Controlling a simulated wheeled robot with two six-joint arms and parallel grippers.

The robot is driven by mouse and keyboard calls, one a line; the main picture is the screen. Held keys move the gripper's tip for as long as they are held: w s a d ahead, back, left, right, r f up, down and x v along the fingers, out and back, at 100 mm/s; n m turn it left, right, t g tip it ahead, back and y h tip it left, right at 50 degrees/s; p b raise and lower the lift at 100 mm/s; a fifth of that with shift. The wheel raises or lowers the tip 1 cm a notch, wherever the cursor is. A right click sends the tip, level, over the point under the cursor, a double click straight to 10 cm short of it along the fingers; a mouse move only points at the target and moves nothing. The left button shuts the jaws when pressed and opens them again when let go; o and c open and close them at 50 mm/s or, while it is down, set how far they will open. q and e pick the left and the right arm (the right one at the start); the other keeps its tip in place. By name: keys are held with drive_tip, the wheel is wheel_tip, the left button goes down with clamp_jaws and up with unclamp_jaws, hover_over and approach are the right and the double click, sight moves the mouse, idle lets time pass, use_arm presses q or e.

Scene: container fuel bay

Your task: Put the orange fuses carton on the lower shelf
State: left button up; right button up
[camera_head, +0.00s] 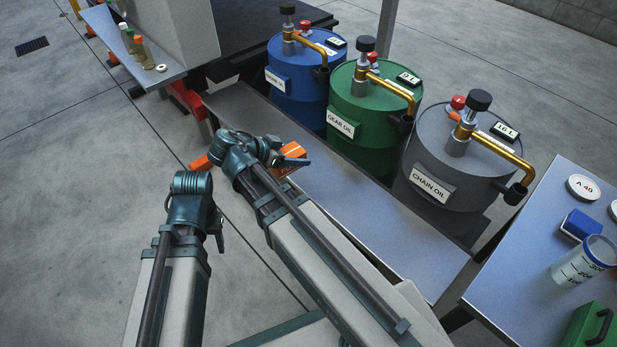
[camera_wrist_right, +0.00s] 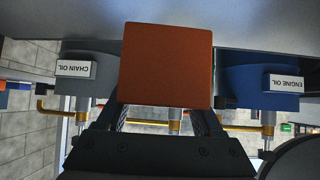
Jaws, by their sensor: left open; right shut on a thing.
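The orange fuses carton (camera_head: 289,158) is in my right gripper (camera_head: 293,161), over the near edge of the long grey surface (camera_head: 365,215) in front of the drums. In the right wrist view the carton (camera_wrist_right: 166,65) fills the space between the fingers (camera_wrist_right: 160,122), which are shut on it. The carton's underside and any contact below are hidden. My left gripper (camera_head: 218,235) is open and empty, low over the floor left of the right arm. I cannot tell which surface is the lower shelf.
A blue drum (camera_head: 290,85), a green gear oil drum (camera_head: 375,135) and a grey chain oil drum (camera_head: 440,205) stand behind the grey surface, brass taps on top. A table (camera_head: 520,290) with a jug (camera_head: 583,262) is at right. Bottles (camera_head: 137,45) stand on a ledge upper left.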

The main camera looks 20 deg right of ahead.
sight(285, 173)
drive_tip(key=shift+n+t, duration=0.3)
drive_tip(key=shift+n, duration=0.1)
drive_tip(key=a+f+b, duration=0.1)
drive_tip(key=f, duration=0.1)
drive_tip(key=a+f+b, duration=0.2)
drive_tip(key=f, duration=0.1)
drive_tip(key=shift+s+a+f+b, duration=0.1)
drive_tip(key=shift+s+f+b, duration=0.15)
drive_tip(key=shift+f+b, duration=0.15)
drive_tip(key=w+d, duration=0.3)
drive_tip(key=d, duration=0.1)
drive_tip(key=w+d+f+b, duration=0.1)
drive_tip(key=w+d, duration=0.2)
drive_tip(key=d, duration=0.1)
drive_tip(key=w+d, duration=0.3)
drive_tip(key=d, duration=0.2)
drive_tip(key=shift+w+f, duration=0.15)
drive_tip(key=shift+w, duration=0.05)
wheel_tip(285, 173, down, 4)
drive_tip(key=b, duration=0.4)
use_arm(q)
wheel_tip(285, 173, down, 10)
drive_tip(key=shift+f, duration=0.25)
use_arm(e)
drive_tip(key=shift+r, duration=0.25)
